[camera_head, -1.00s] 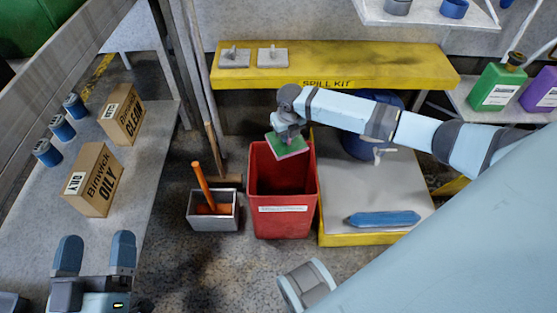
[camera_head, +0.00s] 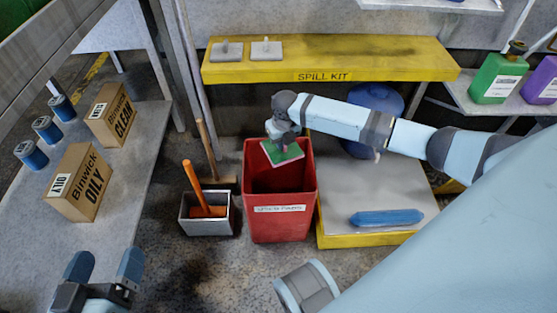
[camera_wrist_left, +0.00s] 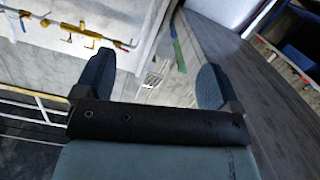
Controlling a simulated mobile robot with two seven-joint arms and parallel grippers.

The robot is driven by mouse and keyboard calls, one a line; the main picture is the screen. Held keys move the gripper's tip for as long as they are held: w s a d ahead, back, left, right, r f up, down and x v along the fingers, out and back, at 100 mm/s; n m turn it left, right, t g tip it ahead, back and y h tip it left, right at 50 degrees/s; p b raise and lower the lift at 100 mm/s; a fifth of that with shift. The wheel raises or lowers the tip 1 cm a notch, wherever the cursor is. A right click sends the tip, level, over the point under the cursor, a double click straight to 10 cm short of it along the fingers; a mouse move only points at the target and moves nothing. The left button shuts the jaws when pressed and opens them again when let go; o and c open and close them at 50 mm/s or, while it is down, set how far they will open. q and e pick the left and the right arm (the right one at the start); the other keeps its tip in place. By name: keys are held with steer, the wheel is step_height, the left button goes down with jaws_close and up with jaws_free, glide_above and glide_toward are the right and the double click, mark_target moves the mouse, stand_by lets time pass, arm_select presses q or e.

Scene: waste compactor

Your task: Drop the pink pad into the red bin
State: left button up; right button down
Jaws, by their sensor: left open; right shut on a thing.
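My right gripper (camera_head: 284,139) is shut on a small square pad (camera_head: 284,157), which shows a green patch and a pale pinkish edge. The pad is tilted and lies in front of the red bin's opening. I cannot tell exactly how far it is above or inside the rim. The red bin (camera_head: 280,227) stands upright on the floor with a white label on its front. My left gripper (camera_head: 105,267) is open and empty at the lower left, over the edge of the grey bench. Its open fingers also show in the left wrist view (camera_wrist_left: 153,76).
A metal box (camera_head: 207,225) with an orange-handled tool stands left of the bin. A yellow-edged platform (camera_head: 375,238) with a blue roll (camera_head: 386,217) stands right of it. The yellow spill kit shelf (camera_head: 375,70) runs behind. Cardboard boxes (camera_head: 78,183) stand on the left bench.

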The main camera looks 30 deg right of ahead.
steer(key=c, duration=1.1)
jaws_free()
arm_select(q)
step_height(320, 180, up, 9)
steer(key=n+t+p, duration=0.1)
steer(key=t+p, duration=0.2)
steer(key=p, duration=0.3)
steer(key=shift+a+f, duration=0.15)
steer(key=shift+a, duration=0.2)
arm_select(e)
step_height(320, 180, up, 14)
steer(key=s, duration=0.1)
steer(key=shift+s+a+f, duration=0.15)
steer(key=shift+s, duration=0.15)
arm_select(q)
steer(key=shift+s, duration=0.1)
